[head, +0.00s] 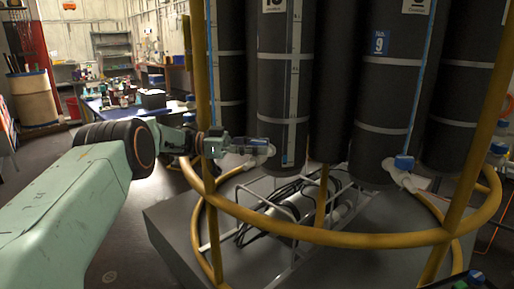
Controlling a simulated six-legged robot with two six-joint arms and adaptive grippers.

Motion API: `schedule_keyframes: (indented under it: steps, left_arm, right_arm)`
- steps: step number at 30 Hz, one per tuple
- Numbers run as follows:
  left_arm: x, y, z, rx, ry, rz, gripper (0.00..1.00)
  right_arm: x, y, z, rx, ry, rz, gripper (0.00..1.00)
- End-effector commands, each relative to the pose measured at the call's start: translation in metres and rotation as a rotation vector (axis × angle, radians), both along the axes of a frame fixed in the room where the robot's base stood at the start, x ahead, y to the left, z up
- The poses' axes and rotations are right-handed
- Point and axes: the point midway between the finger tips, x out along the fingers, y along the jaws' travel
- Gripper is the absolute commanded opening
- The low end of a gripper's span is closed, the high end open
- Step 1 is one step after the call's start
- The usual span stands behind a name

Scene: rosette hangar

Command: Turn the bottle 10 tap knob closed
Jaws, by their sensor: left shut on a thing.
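Bottle 10 (272,75) is a tall dark grey cylinder, upright in the middle of the frame, with a cut-off number label at its top and a clear scale strip down its side. A pale tap fitting (264,158) sits at its lower left. My left gripper (256,147) reaches in from the left past the yellow rail and is shut at this tap. The knob is mostly hidden between the fingers, so I cannot tell its angle. My right gripper is not in view.
A yellow tubular frame (330,235) rings the bottles, with a post (201,75) close to my left wrist. Bottle 9 (392,80) has its own blue-knobbed tap (404,162). White racks and black cables lie below. A cluttered table (122,122) stands behind left.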

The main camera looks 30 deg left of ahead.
Motion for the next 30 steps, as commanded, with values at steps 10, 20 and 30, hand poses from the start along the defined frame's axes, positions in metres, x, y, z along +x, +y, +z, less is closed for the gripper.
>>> schedule_keyframes:
  steps: [10,20,30]
  left_arm:
    - [0.0,-0.001,0.0,-0.001,0.002,-0.003,0.5]
    - [0.0,-0.001,0.0,0.0,0.0,-0.001,0.63]
    - [-0.009,0.025,0.0,0.002,-0.001,0.003,0.63]
  right_arm:
    - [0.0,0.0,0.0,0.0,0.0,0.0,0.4]
    - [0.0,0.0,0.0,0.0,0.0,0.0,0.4]
    - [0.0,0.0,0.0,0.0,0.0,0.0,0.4]
